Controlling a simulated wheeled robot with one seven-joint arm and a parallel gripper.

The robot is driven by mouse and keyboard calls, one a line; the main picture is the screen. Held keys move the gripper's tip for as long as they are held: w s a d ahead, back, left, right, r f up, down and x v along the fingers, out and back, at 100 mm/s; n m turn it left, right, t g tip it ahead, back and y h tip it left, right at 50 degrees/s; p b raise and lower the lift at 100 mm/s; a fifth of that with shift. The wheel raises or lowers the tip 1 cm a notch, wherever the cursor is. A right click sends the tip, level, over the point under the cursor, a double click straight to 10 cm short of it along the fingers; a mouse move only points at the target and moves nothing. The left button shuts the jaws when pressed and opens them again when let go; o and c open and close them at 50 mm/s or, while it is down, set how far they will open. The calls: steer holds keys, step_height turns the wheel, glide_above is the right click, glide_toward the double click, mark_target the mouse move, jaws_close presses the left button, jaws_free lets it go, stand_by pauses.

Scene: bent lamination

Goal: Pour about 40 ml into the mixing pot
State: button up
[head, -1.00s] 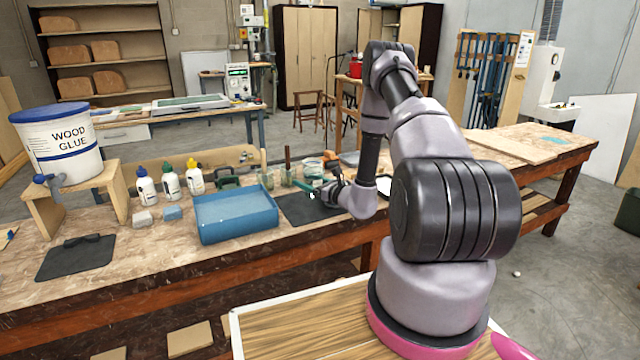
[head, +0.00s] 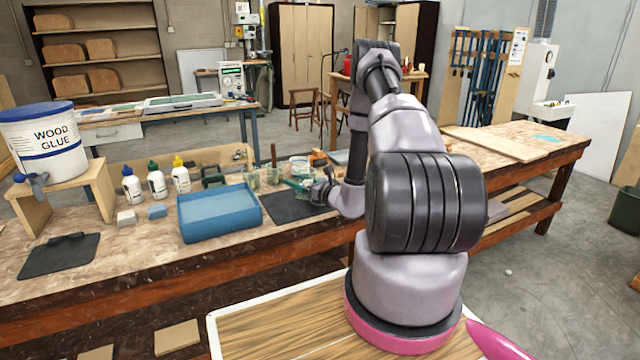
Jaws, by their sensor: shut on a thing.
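My gripper (head: 318,190) is small and partly hidden by my wrist, low over the dark mat on the workbench. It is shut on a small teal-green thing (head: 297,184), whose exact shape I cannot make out. Just behind it stands a small clear pot (head: 299,164), which may be the mixing pot; I cannot tell for sure. Other small glass jars (head: 274,174) stand to its left, with a brush-like stick upright. I cannot see any liquid level or stream.
A blue tray (head: 220,213) and dark mat (head: 290,206) lie left of my gripper. Several glue bottles (head: 156,182) stand behind the tray. A wood glue bucket (head: 50,145) sits on a wooden stand at far left. My arm hides the bench's middle right.

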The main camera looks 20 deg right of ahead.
mark_target(309, 170)
steer(key=shift+w+d+r+m, duration=0.1)
steer(key=shift+d+m, duration=0.05)
steer(key=shift+m, duration=0.15)
steer(key=d+m, duration=0.1)
steer(key=w+r+m, duration=0.1)
steer(key=m, duration=0.1)
steer(key=d+r+m, duration=0.1)
steer(key=shift+w+d+r+m+g, duration=0.15)
steer(key=shift+w+d+m+g, duration=0.15)
steer(key=shift+m+g, duration=0.1)
steer(key=shift+d+m+g, duration=0.1)
steer(key=shift+m+g, duration=0.2)
steer(key=shift+m, duration=1.4)
steer(key=shift+r+m+y, duration=0.3)
steer(key=shift+r+m, duration=0.2)
steer(key=shift+m, duration=0.2)
steer(key=shift+f+m, duration=0.15)
steer(key=shift+m, duration=0.25)
steer(key=shift+s, duration=0.15)
